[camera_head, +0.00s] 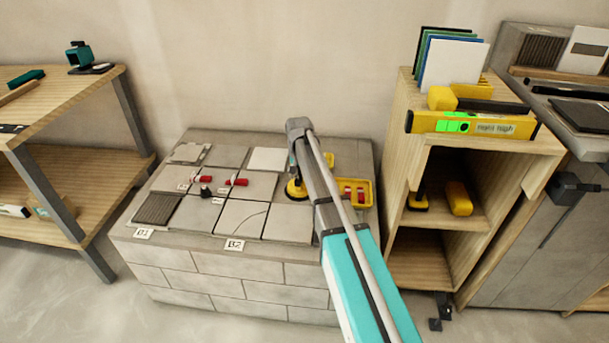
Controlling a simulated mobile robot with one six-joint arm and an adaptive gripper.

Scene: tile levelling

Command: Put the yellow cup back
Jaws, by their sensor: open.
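A yellow suction cup (296,190) with a dark upper part stands on the tiles of the block, just left of my arm. My gripper (295,172) points down right at this cup, by its upper part; my wrist and arm hide much of it. The jaws are open; whether they touch the cup cannot be told. Another yellow and black cup (417,203) stands on the middle shelf of the wooden cabinet (446,237).
Grey tiles with red clips (237,182) cover the block (222,261). A yellow tray (368,193) with red pieces lies right of my arm. A yellow level (472,123) and upright boards (452,64) are on the cabinet. A wooden bench (62,103) stands left.

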